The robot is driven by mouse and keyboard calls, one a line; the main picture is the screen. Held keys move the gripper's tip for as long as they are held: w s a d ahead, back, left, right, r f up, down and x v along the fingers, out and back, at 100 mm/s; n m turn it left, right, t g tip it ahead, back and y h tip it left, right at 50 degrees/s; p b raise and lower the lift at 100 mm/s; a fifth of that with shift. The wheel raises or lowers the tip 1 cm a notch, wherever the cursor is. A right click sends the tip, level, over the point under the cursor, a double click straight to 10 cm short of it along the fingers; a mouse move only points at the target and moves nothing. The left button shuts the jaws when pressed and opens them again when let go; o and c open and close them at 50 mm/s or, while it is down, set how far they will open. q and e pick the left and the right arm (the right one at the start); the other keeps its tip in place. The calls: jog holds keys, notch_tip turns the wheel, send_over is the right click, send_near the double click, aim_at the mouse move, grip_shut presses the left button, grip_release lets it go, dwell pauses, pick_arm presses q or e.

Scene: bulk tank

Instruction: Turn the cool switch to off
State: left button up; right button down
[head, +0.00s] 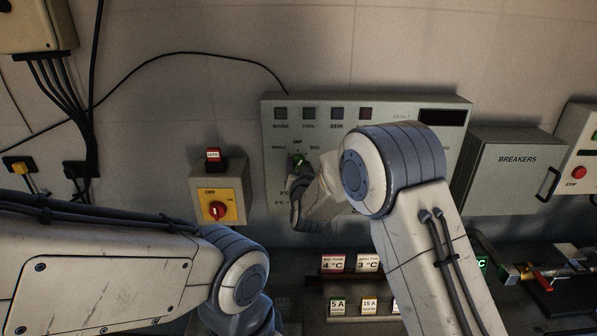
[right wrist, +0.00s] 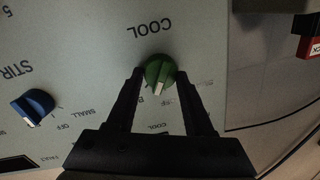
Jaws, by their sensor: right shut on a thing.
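The cool switch is a round green knob (right wrist: 158,70) with a white pointer mark, set on the grey control panel below large COOL lettering in the right wrist view. Its pointer faces the bottom of that view, tilted slightly. My right gripper (right wrist: 160,76) has one black finger on each side of the knob and is shut on it. In the head view the green knob (head: 299,158) shows at the tip of my right gripper (head: 297,163), partly covered. Labels round the knob are blurred or partly hidden by the fingers. My left gripper is out of view.
A blue STIR knob (right wrist: 33,106) sits left of the cool switch in the right wrist view.

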jog(key=n, duration=0.2)
jog(key=shift+a+n+b, duration=0.1)
jog(key=shift+n+b, duration=0.2)
jog(key=shift+b, duration=0.05)
jog(key=shift+n, duration=1.5)
jog(key=shift+h, duration=0.3)
jog(key=shift+c, duration=1.4)
grip_release()
jog(key=s+b, duration=0.3)
jog(key=s, duration=0.7)
jog(key=shift+s+d+r, duration=0.25)
jog(key=shift+r, duration=0.2)
